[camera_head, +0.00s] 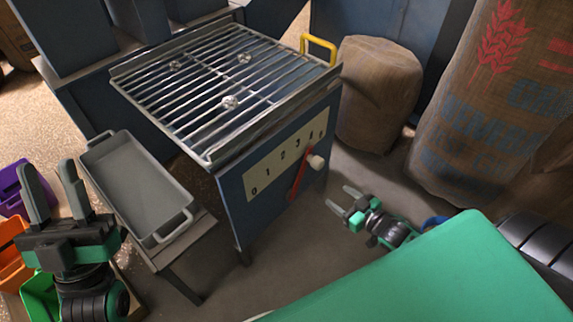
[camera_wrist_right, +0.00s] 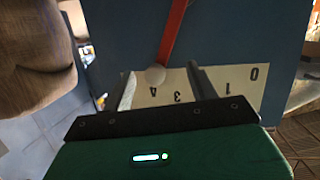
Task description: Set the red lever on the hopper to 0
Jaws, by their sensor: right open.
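The blue hopper (camera_head: 228,198) stands in the middle of the head view with a numbered cream scale (camera_head: 267,170) on its side. The red lever (camera_head: 299,181) has a white knob (camera_head: 317,161) and leans toward the high-number end, away from 0. In the right wrist view the scale is upside down, and the knob (camera_wrist_right: 155,74) shows between the fingers in the picture, near 4. My right gripper (camera_head: 343,199) is open and empty, to the right of the lever and apart from it. My left gripper (camera_head: 52,190) is open and empty at far left.
A metal grate (camera_head: 215,90) with a yellow handle (camera_head: 319,47) tops the hopper. A grey tray (camera_head: 140,185) sits on a stand at its left. Sacks (camera_head: 377,95) stand behind right. A green surface (camera_head: 430,275) fills the lower right. Coloured bins (camera_head: 12,255) are at left.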

